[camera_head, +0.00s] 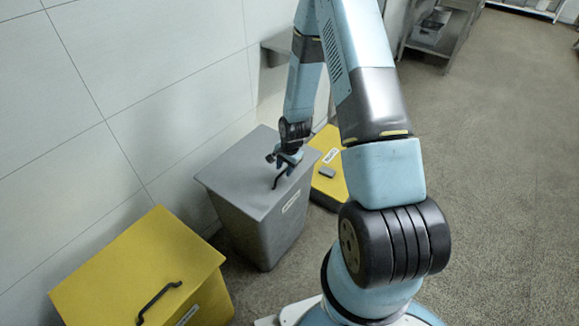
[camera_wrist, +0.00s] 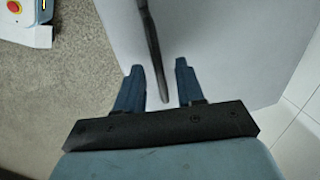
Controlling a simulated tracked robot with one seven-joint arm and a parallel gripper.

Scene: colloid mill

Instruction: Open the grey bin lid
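The grey bin (camera_head: 262,225) stands against the wall between two yellow bins. Its flat lid (camera_head: 240,165) is closed and carries a dark handle (camera_head: 277,182). My gripper (camera_head: 285,163) is over the lid at the handle, pointing down. In the wrist view, my gripper (camera_wrist: 160,68) has its two blue fingers apart. The dark handle (camera_wrist: 150,40) runs between them in the picture, with a gap on both sides. The pale lid (camera_wrist: 230,50) fills the background there. I cannot tell how deep the handle sits between the fingers.
A yellow bin (camera_head: 150,260) with a dark handle stands at the front left. Another yellow bin (camera_head: 328,180) stands behind the grey one, partly hidden by my arm. The tiled wall (camera_head: 150,80) is close on the left. The floor (camera_head: 490,170) to the right is clear.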

